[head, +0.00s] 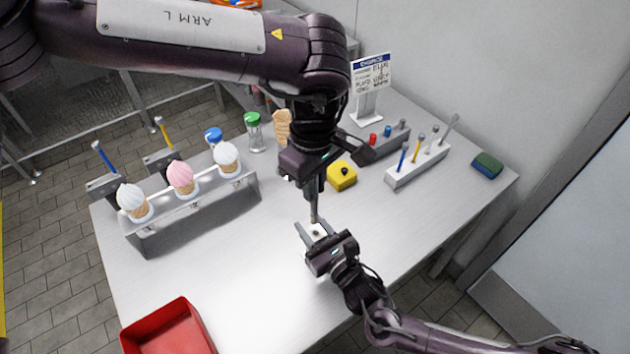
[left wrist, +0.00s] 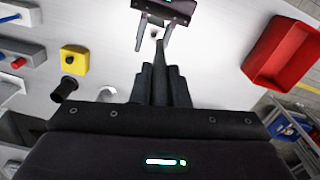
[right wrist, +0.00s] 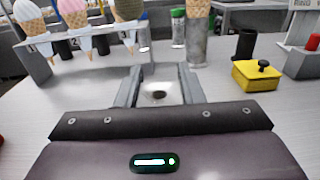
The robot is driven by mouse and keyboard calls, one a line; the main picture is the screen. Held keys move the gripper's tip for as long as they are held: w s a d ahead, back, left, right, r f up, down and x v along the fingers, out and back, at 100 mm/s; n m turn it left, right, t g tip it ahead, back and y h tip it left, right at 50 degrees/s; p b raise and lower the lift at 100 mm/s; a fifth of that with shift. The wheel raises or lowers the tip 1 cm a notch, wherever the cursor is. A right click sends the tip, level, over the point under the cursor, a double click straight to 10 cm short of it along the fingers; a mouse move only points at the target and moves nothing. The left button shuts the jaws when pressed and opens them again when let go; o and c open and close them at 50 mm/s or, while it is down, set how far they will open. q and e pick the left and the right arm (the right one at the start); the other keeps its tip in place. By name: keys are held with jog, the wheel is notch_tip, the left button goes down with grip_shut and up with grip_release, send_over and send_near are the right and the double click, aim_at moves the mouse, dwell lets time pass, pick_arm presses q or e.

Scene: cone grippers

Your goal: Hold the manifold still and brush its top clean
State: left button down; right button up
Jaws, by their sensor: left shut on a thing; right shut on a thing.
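The manifold is a small pale block (head: 316,231) low over or on the table; it also shows in the right wrist view (right wrist: 166,88). A dark spot shows on its top. My right gripper (head: 313,235) is shut on it, one finger at each side. My left gripper (head: 313,188) points down above the manifold, shut on a thin brush (head: 314,213). The brush's lower end is close over the block; I cannot tell whether it touches. In the left wrist view the fingers (left wrist: 160,75) are together, and they hide most of the brush.
A yellow box with a black knob (head: 341,177) stands behind the grippers. A white holder with several tools (head: 418,165) is at right, a sponge (head: 487,165) beyond it. An ice cream cone rack (head: 196,212) stands at left, a red bin (head: 168,330) at front left. The front middle is clear.

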aim_at(315, 203)
pick_arm(q)
jog(key=shift+f, duration=0.1)
jog(key=shift+f, duration=2.3)
jog(key=shift+f, duration=0.6)
jog(key=shift+w+d, duration=0.1)
jog(key=shift+w+d+r, duration=0.1)
jog(key=shift+w+d, duration=0.45)
jog(key=shift+d, duration=0.3)
jog(key=shift+a, duration=0.1)
jog(key=shift+s+a, duration=0.65)
jog(key=shift+a, duration=0.2)
jog(key=shift+w+d, duration=0.15)
